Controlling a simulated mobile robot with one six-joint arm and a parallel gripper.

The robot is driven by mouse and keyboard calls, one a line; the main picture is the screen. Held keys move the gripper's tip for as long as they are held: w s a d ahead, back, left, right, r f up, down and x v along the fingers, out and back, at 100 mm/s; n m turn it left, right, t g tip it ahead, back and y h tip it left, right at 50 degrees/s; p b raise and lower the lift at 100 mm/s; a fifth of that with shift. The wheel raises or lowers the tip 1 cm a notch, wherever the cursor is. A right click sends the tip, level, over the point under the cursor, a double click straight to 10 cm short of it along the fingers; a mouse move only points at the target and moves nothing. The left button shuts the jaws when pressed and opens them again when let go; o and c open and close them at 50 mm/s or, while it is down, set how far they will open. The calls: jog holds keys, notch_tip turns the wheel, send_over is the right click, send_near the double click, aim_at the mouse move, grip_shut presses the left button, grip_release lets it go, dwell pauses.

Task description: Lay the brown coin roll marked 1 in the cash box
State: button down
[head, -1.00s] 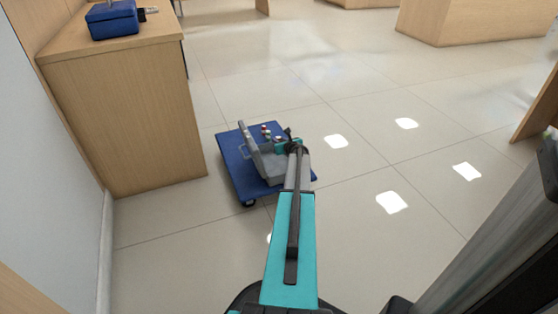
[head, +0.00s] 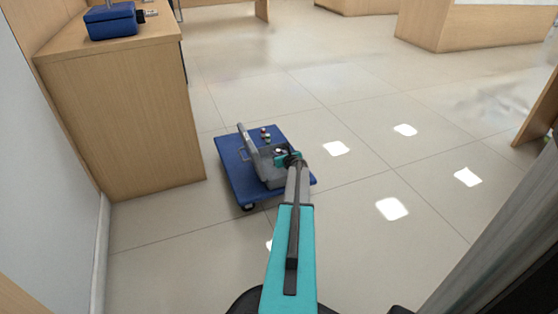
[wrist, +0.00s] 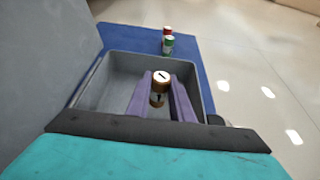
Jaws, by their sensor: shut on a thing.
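The brown coin roll marked 1 (wrist: 159,87) stands upright between the fingers of my gripper (wrist: 163,94), which is shut on it. The roll and fingers are within the outline of the open grey cash box (wrist: 97,83) in the wrist view. I cannot tell whether the roll touches the box floor. In the head view the cash box (head: 268,181) sits on a blue cart, its lid raised on the left. My gripper (head: 282,158) is over the box there, and the roll is hard to make out.
The blue cart (head: 233,171) stands on the tiled floor. A red roll (wrist: 167,31) and a green roll (wrist: 168,44) stand on it beyond the box. A wooden counter (head: 125,120) with a blue box (head: 110,22) is at the left. The floor right of the cart is clear.

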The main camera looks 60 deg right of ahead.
jog(key=shift+f+b, duration=0.55)
jog(key=shift+f, duration=0.75)
jog(key=shift+f, duration=0.2)
jog(key=c, duration=1.6)
grip_release()
jog(key=shift+o, duration=0.2)
jog(key=shift+r, duration=0.1)
jog(key=shift+r, duration=0.15)
jog(key=shift+p+v, duration=2.05)
jog(key=shift+v, duration=3.9)
jog(key=shift+s, duration=0.1)
